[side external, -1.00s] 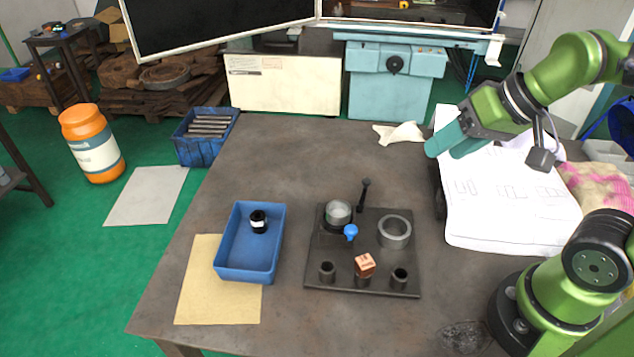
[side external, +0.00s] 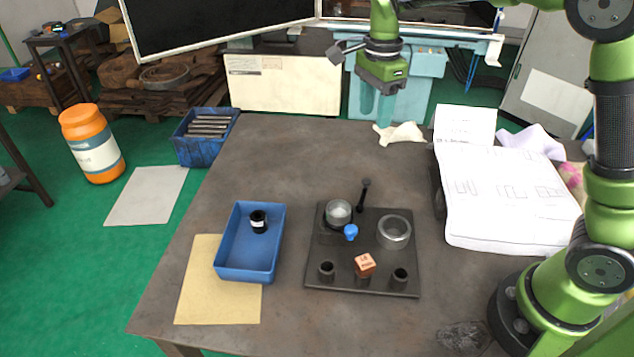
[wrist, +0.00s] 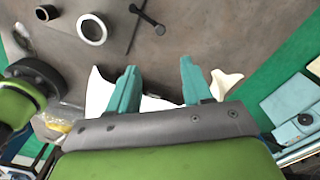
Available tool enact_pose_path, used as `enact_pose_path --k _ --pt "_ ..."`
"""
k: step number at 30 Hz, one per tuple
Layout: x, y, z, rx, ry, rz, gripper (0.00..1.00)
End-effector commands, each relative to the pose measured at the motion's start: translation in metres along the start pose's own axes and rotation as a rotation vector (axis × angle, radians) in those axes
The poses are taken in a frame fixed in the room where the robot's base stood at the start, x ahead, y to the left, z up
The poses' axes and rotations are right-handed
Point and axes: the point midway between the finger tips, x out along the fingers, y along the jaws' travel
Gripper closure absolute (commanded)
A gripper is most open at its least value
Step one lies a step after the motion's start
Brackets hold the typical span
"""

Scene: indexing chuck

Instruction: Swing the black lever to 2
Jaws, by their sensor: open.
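The black lever (side external: 363,195) stands up at the back of a dark fixture plate (side external: 390,287), beside a grey round chuck (side external: 338,212). The lever leans slightly right, and its knob is at the top. I cannot read any position numbers. A blue knob (side external: 351,232) sits at the front of the chuck. My gripper (side external: 376,120) is open and empty, high above the back of the table, behind the lever and apart from it. In the wrist view its two teal fingers (wrist: 155,72) are spread, and what seems to be the lever (wrist: 149,20) shows at the top.
The plate also holds a grey ring (side external: 394,232), several dark posts (side external: 327,271) and a copper-coloured block (side external: 365,264). A blue tray (side external: 247,264) with a black part (side external: 258,221) stands left. White cloth (side external: 399,134) and papers (side external: 507,200) lie behind and right.

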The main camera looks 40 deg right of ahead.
Motion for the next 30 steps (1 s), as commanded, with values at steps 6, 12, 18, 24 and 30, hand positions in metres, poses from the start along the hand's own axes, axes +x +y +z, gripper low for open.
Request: enact_pose_path --k 6,12,18,24,30 --pt "0.029 0.001 0.0 0.004 0.0 0.004 0.5" --pt "0.073 0.001 0.0 0.001 0.0 0.005 0.5" --pt "0.117 0.001 0.0 0.003 0.0 0.004 0.5" --pt "0.15 0.001 0.0 0.002 -0.001 0.003 0.5" --pt "0.165 0.0 0.0 0.002 -0.002 0.0 0.5"
